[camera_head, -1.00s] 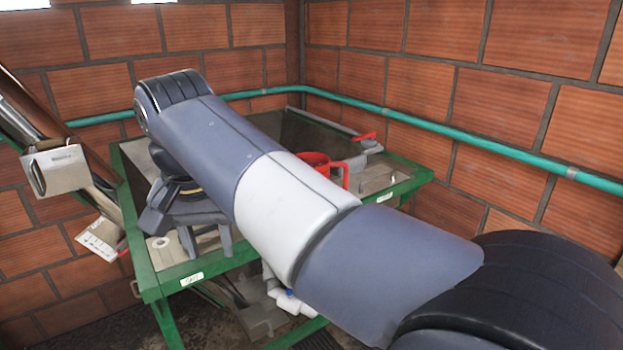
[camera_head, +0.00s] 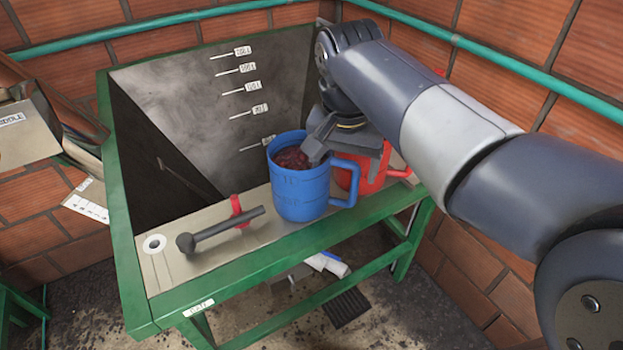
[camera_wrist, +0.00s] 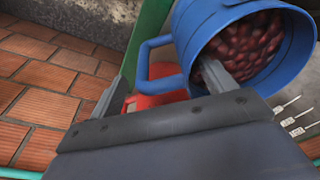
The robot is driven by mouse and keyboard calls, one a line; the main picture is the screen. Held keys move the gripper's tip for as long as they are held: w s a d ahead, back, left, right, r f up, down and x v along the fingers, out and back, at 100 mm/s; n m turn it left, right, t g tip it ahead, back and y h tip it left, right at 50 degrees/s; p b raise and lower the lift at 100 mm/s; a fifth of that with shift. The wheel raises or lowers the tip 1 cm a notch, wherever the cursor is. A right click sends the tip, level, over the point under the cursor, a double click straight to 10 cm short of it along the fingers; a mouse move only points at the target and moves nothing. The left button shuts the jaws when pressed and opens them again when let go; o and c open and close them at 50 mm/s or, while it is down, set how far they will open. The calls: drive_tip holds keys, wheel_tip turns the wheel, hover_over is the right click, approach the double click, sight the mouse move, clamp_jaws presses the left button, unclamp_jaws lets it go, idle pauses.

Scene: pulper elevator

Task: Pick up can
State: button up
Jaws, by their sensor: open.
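A blue can (camera_head: 298,195) with a handle stands upright on the ledge of the green-framed tank and holds dark red berries (camera_head: 291,158). A red can (camera_head: 372,172) stands just behind it to the right, partly hidden by my gripper. My gripper (camera_head: 348,155) is open over the blue can's right rim. In the wrist view, one finger of my gripper (camera_wrist: 163,78) reaches into the blue can's mouth (camera_wrist: 255,60). The other finger is outside, beyond the handle (camera_wrist: 148,68), with the red can (camera_wrist: 160,101) below. Whether the fingers touch the can, I cannot tell.
The tank's inner wall (camera_head: 190,100) carries several labelled marks. The green frame edge (camera_head: 270,250) runs along the front. Brick walls and a teal pipe (camera_head: 490,60) close off the back.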

drive_tip(key=shift+w+f, duration=0.2)
drive_tip(key=shift+f, duration=0.95)
drive_tip(key=shift+r, duration=0.1)
drive_tip(key=c, duration=1.7)
